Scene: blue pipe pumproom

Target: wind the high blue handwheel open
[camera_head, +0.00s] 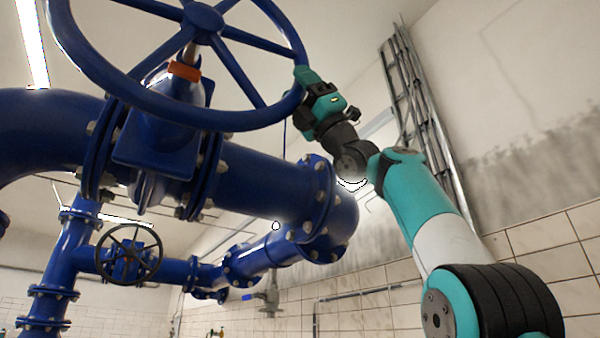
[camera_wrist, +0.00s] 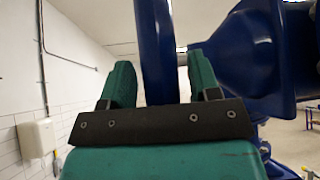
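The high blue handwheel (camera_head: 172,109) is large and spoked, at the top of the head view; its upper edge is cut off. Its hub (camera_head: 203,20) sits on a stem above a blue valve body (camera_head: 155,140). My gripper (camera_head: 303,88) is at the right side of the rim. In the wrist view, the rim (camera_wrist: 157,45) runs upright between the two green fingers of my gripper (camera_wrist: 160,82). The fingers stand wide apart, with a narrow gap showing at the right finger. The rim lies close to the left finger; contact there cannot be told.
Thick blue pipes (camera_head: 265,180) with bolted flanges run below the wheel. A smaller dark handwheel (camera_head: 128,254) is at the lower left. A cable ladder (camera_head: 425,110) climbs the wall behind my arm. A white wall box (camera_wrist: 37,137) shows in the wrist view.

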